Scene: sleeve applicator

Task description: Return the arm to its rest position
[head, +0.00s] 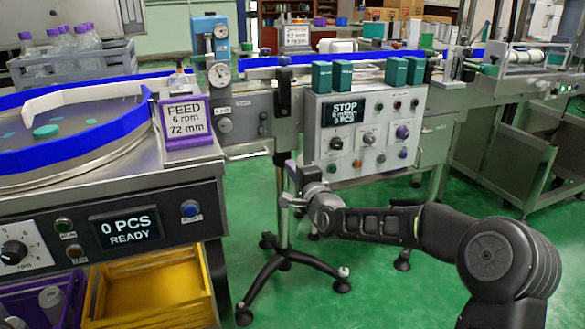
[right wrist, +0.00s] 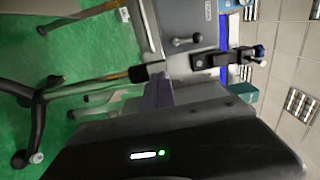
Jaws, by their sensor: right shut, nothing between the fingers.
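My right arm comes in from the lower right and reaches to the middle of the head view. Its right gripper (head: 292,174) is small and partly hard to make out there, in front of the grey control cabinet (head: 346,165). In the right wrist view, the dark gripper body fills the bottom, and the right gripper's fingers (right wrist: 156,92) are together with nothing held. My left gripper is not in view.
A wheeled stand (head: 283,225) with a dark clamp (head: 283,92) stands close to the right gripper. A feed table (head: 115,195) is on the left, with a yellow crate (head: 207,301) below. Green floor (head: 395,300) is clear around the stand's wheels.

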